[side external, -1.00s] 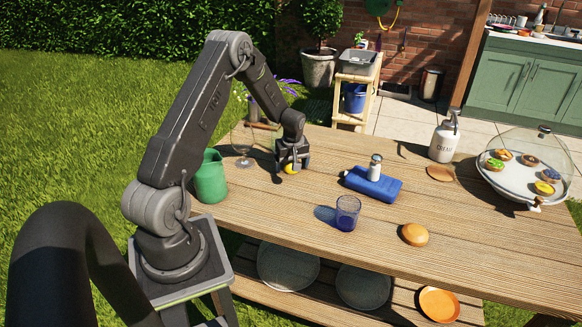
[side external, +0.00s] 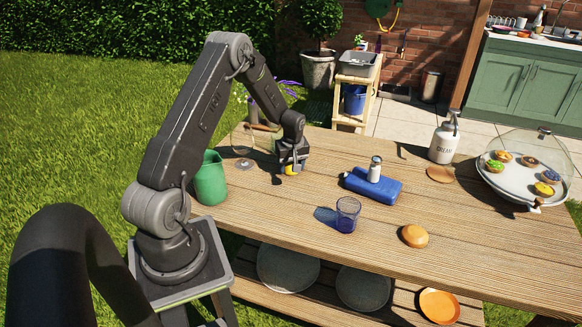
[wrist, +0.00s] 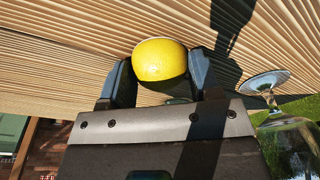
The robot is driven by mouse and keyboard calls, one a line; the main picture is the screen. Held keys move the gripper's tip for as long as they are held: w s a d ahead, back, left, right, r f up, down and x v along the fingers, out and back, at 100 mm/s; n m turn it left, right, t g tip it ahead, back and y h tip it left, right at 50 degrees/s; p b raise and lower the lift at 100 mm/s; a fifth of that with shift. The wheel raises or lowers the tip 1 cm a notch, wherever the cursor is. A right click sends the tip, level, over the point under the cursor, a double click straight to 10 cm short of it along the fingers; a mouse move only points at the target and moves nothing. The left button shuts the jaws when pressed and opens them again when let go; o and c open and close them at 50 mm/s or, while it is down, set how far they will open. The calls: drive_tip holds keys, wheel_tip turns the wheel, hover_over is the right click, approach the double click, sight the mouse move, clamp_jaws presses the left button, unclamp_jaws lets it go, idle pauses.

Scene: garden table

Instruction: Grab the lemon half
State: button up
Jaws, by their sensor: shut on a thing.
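The yellow lemon half (wrist: 160,60) sits between the two fingers of my gripper (wrist: 160,82) in the wrist view, its rounded peel facing the camera. My gripper is shut on it. In the side view my gripper (side external: 291,169) is over the far left part of the table, pointing down, and a bit of the lemon half (side external: 291,170) shows at its fingertips. Whether the lemon half touches the table is hard to tell. Its cut face is hidden.
A clear stemmed glass (side external: 242,148) stands close left of my gripper, also in the wrist view (wrist: 264,82). To the right are a blue cloth (side external: 385,188) with a shaker (side external: 375,168), a blue glass (side external: 347,215) and a bun (side external: 414,236).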

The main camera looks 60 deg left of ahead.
wheel_tip(320, 180, up, 10)
idle(0.4)
